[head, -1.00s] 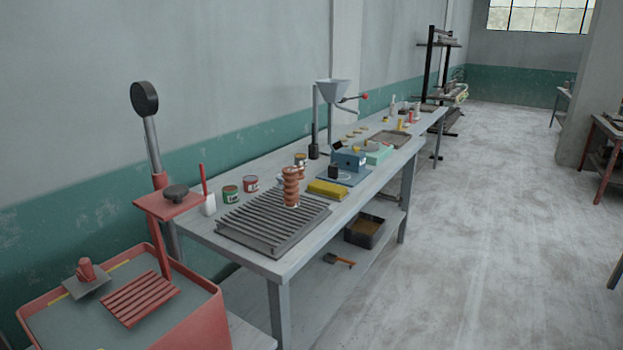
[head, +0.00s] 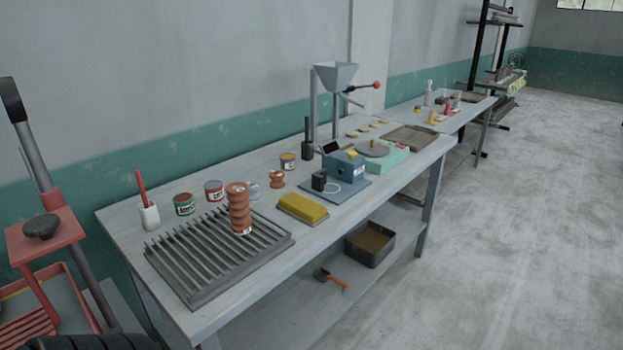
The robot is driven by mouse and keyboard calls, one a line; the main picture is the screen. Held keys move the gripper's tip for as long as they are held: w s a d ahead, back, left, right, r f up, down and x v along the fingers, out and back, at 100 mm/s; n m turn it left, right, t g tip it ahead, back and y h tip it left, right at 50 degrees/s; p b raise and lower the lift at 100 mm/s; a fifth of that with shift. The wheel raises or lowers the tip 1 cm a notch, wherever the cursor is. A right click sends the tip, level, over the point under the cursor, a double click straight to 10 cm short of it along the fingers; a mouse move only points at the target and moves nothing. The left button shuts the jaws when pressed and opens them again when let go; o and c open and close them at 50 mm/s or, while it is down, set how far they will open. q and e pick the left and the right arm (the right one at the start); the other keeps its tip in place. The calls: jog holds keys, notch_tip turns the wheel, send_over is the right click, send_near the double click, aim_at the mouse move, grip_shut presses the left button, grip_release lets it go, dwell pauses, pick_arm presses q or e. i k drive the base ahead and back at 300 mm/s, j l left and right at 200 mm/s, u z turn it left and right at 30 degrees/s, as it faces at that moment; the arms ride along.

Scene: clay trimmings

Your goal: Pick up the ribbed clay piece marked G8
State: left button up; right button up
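A tall ribbed brown clay piece (head: 238,207) stands upright on the dark slatted rack at the near end of the bench. It has a small white label low on its side, too small to read. A shorter ribbed brown piece (head: 277,180) stands on the bench behind and to the right of it, also with a pale mark that I cannot read. I cannot tell which piece is marked G8. Neither of my grippers is in view.
The slatted rack (head: 185,270) covers much of the bench's near end. Several cans, a white cup (head: 149,215), a yellow sponge-like block (head: 302,208) and a blue box (head: 345,165) stand around. A red stand (head: 50,238) is at left. The floor at right is clear.

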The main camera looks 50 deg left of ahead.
aim_at(238, 193)
jog(key=i, duration=1.4)
jog(key=i+u, duration=0.3)
jog(key=u, duration=0.2)
jog(key=i+l+u, duration=0.15)
jog(key=u, duration=0.35)
jog(key=i+u, duration=0.1)
jog(key=u, duration=1.35)
